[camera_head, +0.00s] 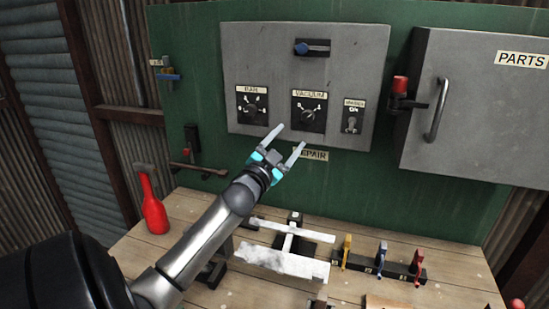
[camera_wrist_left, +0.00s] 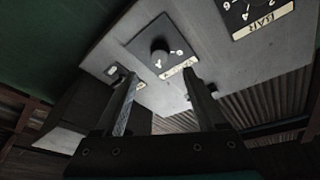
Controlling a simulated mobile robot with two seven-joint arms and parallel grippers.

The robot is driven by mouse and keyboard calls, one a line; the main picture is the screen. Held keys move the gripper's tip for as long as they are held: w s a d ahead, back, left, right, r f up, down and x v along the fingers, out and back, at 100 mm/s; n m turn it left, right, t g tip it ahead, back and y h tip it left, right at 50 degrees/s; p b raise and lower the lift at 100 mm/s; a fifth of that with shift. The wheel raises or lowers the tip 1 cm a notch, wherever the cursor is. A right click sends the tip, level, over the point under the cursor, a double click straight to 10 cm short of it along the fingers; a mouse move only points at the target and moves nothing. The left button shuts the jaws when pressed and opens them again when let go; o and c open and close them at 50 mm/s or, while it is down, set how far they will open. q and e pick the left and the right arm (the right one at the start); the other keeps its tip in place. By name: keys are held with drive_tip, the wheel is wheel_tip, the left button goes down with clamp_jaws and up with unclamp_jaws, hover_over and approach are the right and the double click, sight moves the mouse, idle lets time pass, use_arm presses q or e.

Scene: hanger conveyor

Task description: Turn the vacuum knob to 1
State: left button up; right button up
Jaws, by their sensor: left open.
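The vacuum knob (camera_head: 308,114) is a small dark round knob on a black plate under a VACUUM label, on the grey panel (camera_head: 275,75). It also shows upside down in the left wrist view (camera_wrist_left: 160,58), and its exact pointer position is too small to tell. My left gripper (camera_head: 292,136) is open and empty, with two pale fingers pointing up toward the panel, just below and left of the vacuum knob. In the left wrist view the fingers (camera_wrist_left: 160,80) stand apart, with the knob ahead between their tips. No contact shows. My right gripper is not in view.
A second dial (camera_head: 252,107) is left of the vacuum knob, and a toggle switch (camera_head: 352,120) is to its right. A blue-handled lever (camera_head: 312,48) is above. The parts cabinet (camera_head: 480,110) juts out at right.

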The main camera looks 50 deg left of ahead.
use_arm(q)
drive_tip(key=v, duration=0.6)
drive_tip(key=shift+s+b, duration=0.25)
drive_tip(key=shift+b, duration=0.05)
drive_tip(key=shift+d, duration=0.1)
